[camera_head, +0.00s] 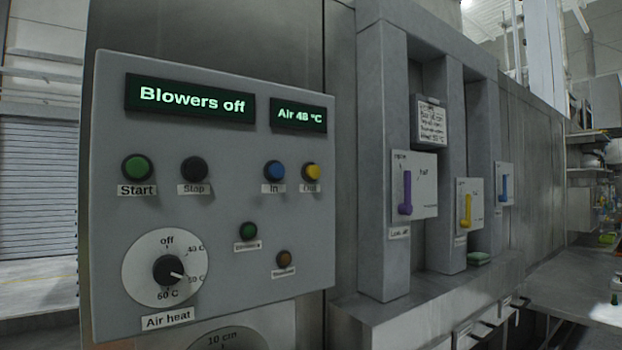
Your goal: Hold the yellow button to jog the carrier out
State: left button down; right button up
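The yellow button (312,172) sits at the upper right of the grey control panel (215,240), above a label that reads "Out". The blue button (274,170), labelled "In", is just to its left. A green Start button (137,168) and a black Stop button (194,169) are further left. One display (190,98) reads "Blowers off"; the other (298,115) reads "Air 48 °C". No carrier can be made out. Neither gripper is in view, and nothing visible touches the yellow button.
The Air heat dial (167,270) and two small lamps, one green (248,231) and one amber (284,259), are lower on the panel.

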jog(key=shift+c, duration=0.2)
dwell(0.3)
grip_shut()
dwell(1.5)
